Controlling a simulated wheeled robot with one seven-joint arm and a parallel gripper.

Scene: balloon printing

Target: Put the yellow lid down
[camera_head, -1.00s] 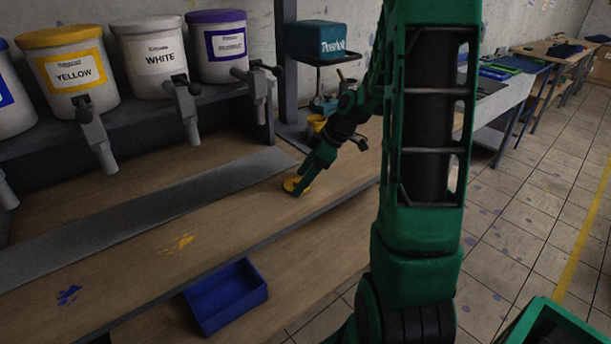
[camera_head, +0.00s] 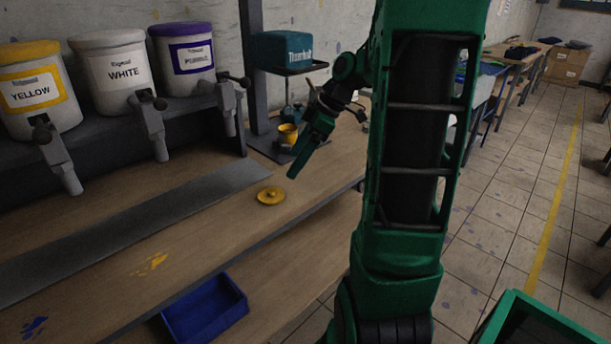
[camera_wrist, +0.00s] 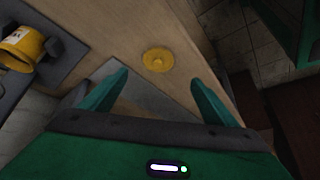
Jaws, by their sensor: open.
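The yellow lid (camera_head: 271,196) is a round disc with a small knob. It lies flat on the wooden bench (camera_head: 215,225), in front of the grey strip. My gripper (camera_head: 293,174) is open and empty, above and to the right of the lid in the head view. In the wrist view, the lid (camera_wrist: 158,60) lies ahead of my gripper (camera_wrist: 158,92), between the lines of its two spread fingers and not touching them. A yellow pot (camera_head: 288,134) stands on a dark base at the bench's far end; it also shows in the wrist view (camera_wrist: 22,48).
Buckets marked YELLOW (camera_head: 38,90) and WHITE (camera_head: 115,75) and a purple-lidded one (camera_head: 184,60) stand on a shelf with taps. A blue tray (camera_head: 205,308) sits below the bench's front edge. A teal machine (camera_head: 284,50) stands at the back. The bench around the lid is clear.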

